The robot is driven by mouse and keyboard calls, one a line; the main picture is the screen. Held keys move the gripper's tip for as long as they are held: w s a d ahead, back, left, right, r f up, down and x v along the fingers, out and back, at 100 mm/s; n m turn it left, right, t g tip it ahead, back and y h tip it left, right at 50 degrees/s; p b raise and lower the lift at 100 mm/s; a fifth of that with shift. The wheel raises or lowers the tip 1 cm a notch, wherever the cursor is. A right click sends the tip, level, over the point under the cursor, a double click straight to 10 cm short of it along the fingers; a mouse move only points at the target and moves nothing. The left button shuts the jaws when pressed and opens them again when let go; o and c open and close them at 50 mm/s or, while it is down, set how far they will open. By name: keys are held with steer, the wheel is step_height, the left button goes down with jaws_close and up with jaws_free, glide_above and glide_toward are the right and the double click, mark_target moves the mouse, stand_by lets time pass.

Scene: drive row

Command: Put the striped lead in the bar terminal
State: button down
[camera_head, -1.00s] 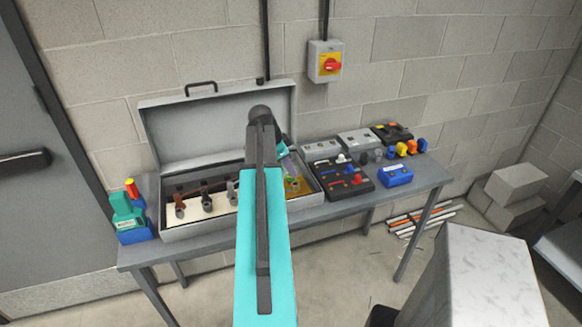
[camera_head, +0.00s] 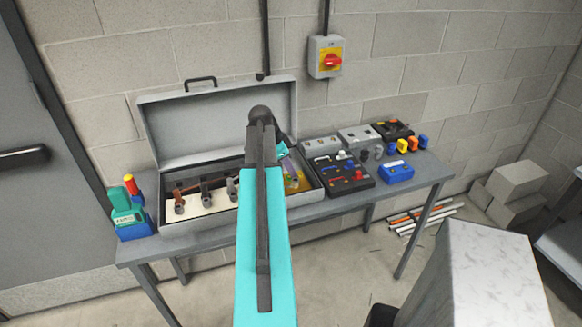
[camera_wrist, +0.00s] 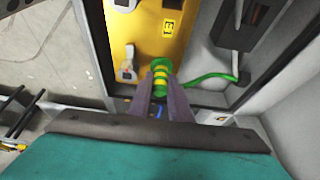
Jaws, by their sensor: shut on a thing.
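The striped lead (camera_wrist: 161,75) has a green and yellow banded end, seen in the wrist view. My gripper (camera_wrist: 161,88) is shut on that end, with a finger on each side of it. A green wire (camera_wrist: 208,78) runs to the right of the jaws, near the case wall. Ahead of the jaws is a yellow panel (camera_wrist: 158,32) with a small label and grey metal fittings; I cannot tell which fitting is the bar terminal. In the head view my arm hides most of the gripper and the lead, over the right part of the open case (camera_head: 310,199).
The case stands on a grey table (camera_head: 340,207), its raised lid (camera_head: 215,125) behind my arm. A dark board with coloured parts (camera_head: 338,175) and a blue box (camera_head: 397,172) stand to its right. A green and blue tool (camera_head: 128,215) stands at the left. A red switch (camera_head: 330,60) is on the wall.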

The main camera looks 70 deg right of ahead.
steer(key=c, duration=1.6)
jaws_free()
steer(key=shift+o, duration=0.2)
steer(key=b+v, duration=0.3)
steer(key=v, duration=1)
steer(key=shift+w+r, duration=0.2)
steer(key=shift+r, duration=0.1)
steer(key=shift+a+r, duration=0.1)
steer(key=shift+r, duration=0.05)
